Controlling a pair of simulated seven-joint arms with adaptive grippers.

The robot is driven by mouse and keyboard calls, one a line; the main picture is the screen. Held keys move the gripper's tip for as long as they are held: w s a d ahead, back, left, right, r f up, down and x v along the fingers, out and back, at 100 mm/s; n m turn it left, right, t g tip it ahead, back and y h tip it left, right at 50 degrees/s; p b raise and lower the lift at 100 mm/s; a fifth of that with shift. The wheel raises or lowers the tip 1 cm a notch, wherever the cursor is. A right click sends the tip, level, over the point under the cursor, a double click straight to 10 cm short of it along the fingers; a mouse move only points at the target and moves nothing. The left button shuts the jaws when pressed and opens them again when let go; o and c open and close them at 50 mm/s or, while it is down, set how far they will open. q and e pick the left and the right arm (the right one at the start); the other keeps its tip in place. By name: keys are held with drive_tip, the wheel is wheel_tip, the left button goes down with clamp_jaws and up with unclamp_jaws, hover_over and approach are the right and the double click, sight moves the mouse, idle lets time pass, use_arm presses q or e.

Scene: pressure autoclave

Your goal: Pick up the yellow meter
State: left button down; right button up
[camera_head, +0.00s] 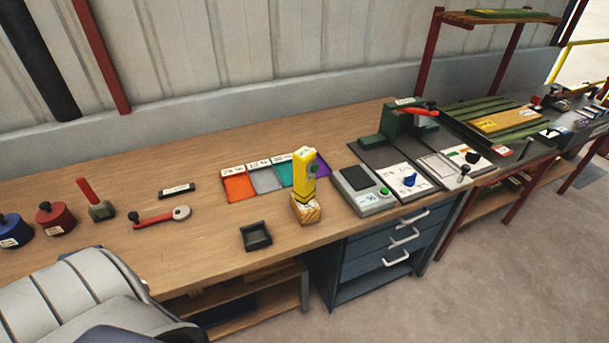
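The yellow meter (304,176) stands upright on a small wooden block (306,209) near the front edge of the workbench. It has a light label on its top part and a dark round detail on its right side. It stands in front of the coloured mat and partly covers it. No gripper touches it. Neither my left nor my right gripper shows in the head view.
A small black tray (256,237) lies left of the block. A grey device (363,190) with a screen and green button stands close on its right. A coloured mat (238,188) lies behind. A red-handled key-like tool (160,217) and red and blue weights (55,219) stand left.

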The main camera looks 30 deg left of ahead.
idle(0.3)
use_arm(q)
drive_tip(key=shift+c, duration=1.9)
unclamp_jaws()
drive_tip(key=shift+s+a, duration=0.1)
drive_tip(key=shift+a, duration=0.05)
